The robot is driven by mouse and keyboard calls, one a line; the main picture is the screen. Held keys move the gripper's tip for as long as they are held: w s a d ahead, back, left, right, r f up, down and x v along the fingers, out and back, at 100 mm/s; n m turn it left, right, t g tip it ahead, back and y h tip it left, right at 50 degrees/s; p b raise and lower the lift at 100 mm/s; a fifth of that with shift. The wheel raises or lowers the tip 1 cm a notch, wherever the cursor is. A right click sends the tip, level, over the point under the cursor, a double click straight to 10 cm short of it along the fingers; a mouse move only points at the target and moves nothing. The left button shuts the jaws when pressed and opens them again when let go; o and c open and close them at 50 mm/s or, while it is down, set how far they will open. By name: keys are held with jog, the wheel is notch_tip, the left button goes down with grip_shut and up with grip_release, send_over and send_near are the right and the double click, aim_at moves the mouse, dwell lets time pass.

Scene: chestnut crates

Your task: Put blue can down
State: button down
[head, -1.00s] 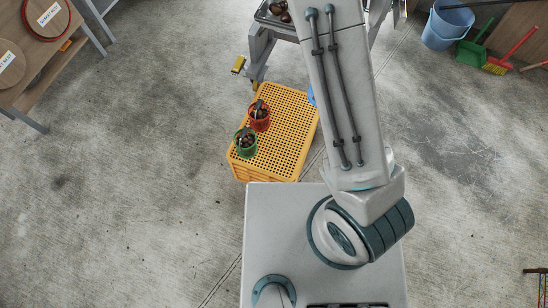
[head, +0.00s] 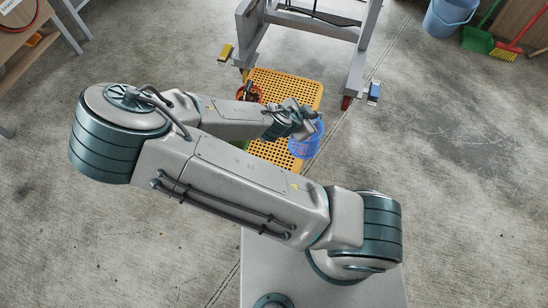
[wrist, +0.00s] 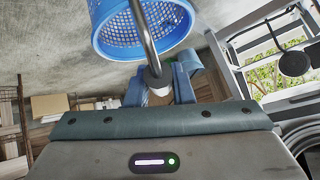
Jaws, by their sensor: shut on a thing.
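The blue can (head: 300,150) is a perforated bucket with a grey bar handle. In the head view it is at the right edge of the yellow crate (head: 313,92), partly hidden by my gripper (head: 303,118). I cannot tell whether it touches the crate. In the wrist view the blue can (wrist: 150,40) fills the top middle. My gripper (wrist: 159,88) is shut on its handle, with a blue finger on each side. A red can (head: 242,92) stands on the crate's far left part, partly covered by my arm. The near left of the crate is hidden.
A grey metal frame (head: 362,70) stands behind the crate, its legs either side of the crate's far end. A wooden table (head: 20,40) is at the upper left. A light blue bucket (head: 448,20) and green dustpan (head: 478,40) are at the upper right. Floor on the right is clear.

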jog(key=w+a+f+b, duration=0.3)
jog(key=a+f, duration=0.2)
jog(key=f, duration=0.2)
jog(key=w+a+f+m+g+b, duration=0.1)
jog(key=w+a+f+b, duration=0.1)
jog(key=f, duration=0.5)
jog(key=shift+w+a+f+h+b, duration=0.35)
jog(key=shift+a+b, duration=0.55)
jog(key=shift+a, duration=0.5)
jog(key=shift+f, duration=0.15)
jog(key=c, duration=1.3)
grip_release()
jog(key=shift+o, duration=0.2)
